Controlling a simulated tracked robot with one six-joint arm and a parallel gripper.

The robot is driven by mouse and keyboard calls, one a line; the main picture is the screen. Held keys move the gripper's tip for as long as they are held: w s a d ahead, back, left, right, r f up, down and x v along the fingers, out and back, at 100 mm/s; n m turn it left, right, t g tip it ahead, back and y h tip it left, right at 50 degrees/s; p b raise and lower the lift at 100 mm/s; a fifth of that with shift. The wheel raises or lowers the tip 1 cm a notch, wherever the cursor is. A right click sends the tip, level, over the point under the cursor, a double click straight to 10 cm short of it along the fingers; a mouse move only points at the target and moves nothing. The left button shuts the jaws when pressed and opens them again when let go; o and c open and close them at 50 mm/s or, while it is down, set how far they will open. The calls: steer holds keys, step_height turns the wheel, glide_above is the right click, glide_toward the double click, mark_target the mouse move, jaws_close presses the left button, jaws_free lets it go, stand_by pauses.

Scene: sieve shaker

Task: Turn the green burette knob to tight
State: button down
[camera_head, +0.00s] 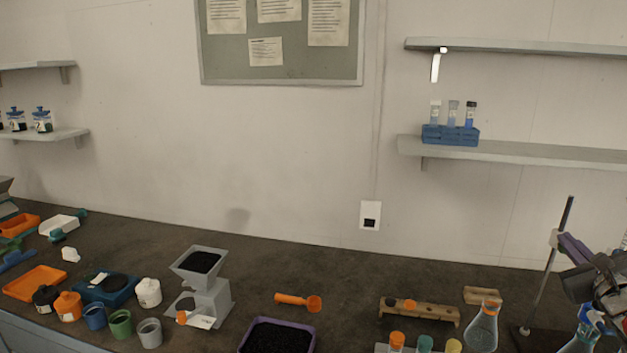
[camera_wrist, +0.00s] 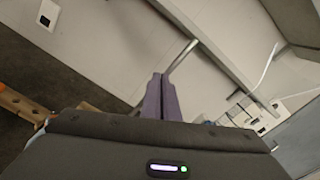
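My gripper (camera_wrist: 161,78) has purple fingers that lie side by side and look closed together in the wrist view. In the head view the gripper (camera_head: 563,240) is at the right edge, close to the dark rod of a stand (camera_head: 560,232). A thin grey rod (camera_wrist: 184,54) runs up from behind the fingertips in the wrist view. I cannot make out the green burette knob in either view; my gripper and arm cover part of the stand area. Nothing shows clearly between the fingers.
A flask (camera_head: 482,328) and a wooden rack (camera_head: 418,311) stand left of the stand. An orange scoop (camera_head: 299,301), a purple tray (camera_head: 277,325) and a grey hopper device (camera_head: 208,290) are farther left. A shelf (camera_head: 520,150) is on the wall above.

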steer(key=shift+s+d, duration=0.1)
steer(key=shift+d, duration=0.15)
steer(key=shift+a+r, duration=0.2)
steer(key=shift+r, duration=0.2)
steer(key=v, duration=0.6)
stand_by(0.7)
